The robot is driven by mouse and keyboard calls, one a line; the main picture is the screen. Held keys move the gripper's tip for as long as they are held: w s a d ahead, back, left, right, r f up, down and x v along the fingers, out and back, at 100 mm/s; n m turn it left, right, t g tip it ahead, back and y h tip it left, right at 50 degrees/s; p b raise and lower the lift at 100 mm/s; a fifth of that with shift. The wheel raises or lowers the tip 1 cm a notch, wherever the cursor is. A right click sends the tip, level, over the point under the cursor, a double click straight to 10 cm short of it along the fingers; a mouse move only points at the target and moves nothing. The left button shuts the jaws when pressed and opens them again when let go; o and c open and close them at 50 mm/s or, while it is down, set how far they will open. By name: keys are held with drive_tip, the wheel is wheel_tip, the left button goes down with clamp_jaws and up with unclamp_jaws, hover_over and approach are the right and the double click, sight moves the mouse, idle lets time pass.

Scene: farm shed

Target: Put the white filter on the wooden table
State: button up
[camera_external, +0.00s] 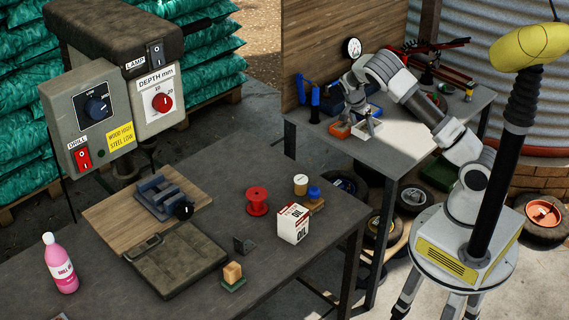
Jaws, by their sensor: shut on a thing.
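My gripper (366,124) is low over the left part of the back workbench (402,146), just right of a small orange box. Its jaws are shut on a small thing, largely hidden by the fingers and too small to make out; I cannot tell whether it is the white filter.
On the front table are a red spool (257,201), a pink bottle (60,264), a dark flat case (176,262) and a vise (163,196) on a wooden board. An orange box (340,130) and tools (425,47) lie on the back workbench. Its front right is clear.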

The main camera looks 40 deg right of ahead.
sight(360, 135)
drive_tip(key=shift+w+a+f, duration=0.15)
drive_tip(key=shift+f, duration=2)
drive_tip(key=shift+f, duration=0.2)
drive_tip(key=o, duration=1.2)
drive_tip(key=shift+r, duration=0.1)
drive_tip(key=shift+r, duration=0.15)
